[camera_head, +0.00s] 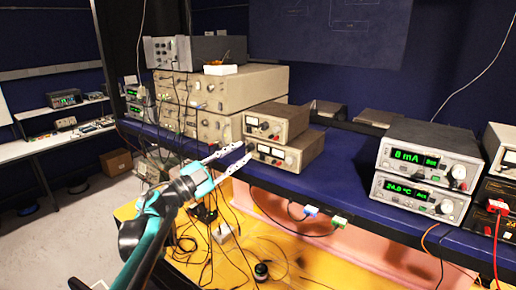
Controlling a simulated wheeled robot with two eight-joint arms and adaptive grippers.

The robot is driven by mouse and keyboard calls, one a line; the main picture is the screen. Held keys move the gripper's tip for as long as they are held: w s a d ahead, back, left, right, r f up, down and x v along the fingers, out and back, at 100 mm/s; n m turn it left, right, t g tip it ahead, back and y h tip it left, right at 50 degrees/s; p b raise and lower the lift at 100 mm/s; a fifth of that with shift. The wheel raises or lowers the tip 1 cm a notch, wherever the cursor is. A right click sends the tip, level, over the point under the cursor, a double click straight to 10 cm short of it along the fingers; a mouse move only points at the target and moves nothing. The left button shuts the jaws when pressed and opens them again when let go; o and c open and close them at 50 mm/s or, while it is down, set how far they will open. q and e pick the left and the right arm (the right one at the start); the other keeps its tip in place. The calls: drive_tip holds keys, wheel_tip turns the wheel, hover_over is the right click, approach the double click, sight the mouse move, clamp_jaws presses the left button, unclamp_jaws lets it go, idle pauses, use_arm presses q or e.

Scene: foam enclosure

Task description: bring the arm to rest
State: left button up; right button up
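My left arm reaches up from the bottom left, with a teal and dark wrist. My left gripper (244,154) has two pale fingers spread apart with a gap between them. It is open, and nothing shows between the fingers. Its tips are in front of the left side of two stacked beige meters (283,137) on the blue bench (342,168). I cannot tell whether the tips touch the bench edge or the meters. My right gripper is not in view.
Large beige instruments (222,91) are stacked at the back left of the bench. Two meters with green displays (428,162) stand at the right. Cables hang over the front edge above a wooden surface (314,264). Blue bench top between the meters is clear.

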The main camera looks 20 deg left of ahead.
use_arm(q)
drive_tip(key=s+a+f+n+y+b, duration=0.25)
drive_tip(key=f+n+y+b, duration=0.6)
drive_tip(key=f, duration=0.45)
drive_tip(key=s+a+f+n+y+b, duration=0.2)
drive_tip(key=s+f+n+y+b, duration=0.2)
drive_tip(key=f+n+y+b, duration=0.55)
drive_tip(key=s+d+f+g+h+b, duration=0.2)
drive_tip(key=s+f, duration=0.4)
drive_tip(key=f, duration=0.7)
drive_tip(key=s+d+f+g+h+b, duration=0.1)
drive_tip(key=s+d+f+g+b, duration=0.3)
drive_tip(key=f, duration=1)
drive_tip(key=s+d+f+m+g+h+b, duration=0.1)
drive_tip(key=s+d+f+g+b, duration=0.3)
drive_tip(key=s+f+b, duration=0.4)
wheel_tip(320, 180, down, 6)
drive_tip(key=shift+s+d+f+h, duration=0.25)
drive_tip(key=shift+s+d+h, duration=0.1)
drive_tip(key=shift+s+h, duration=0.45)
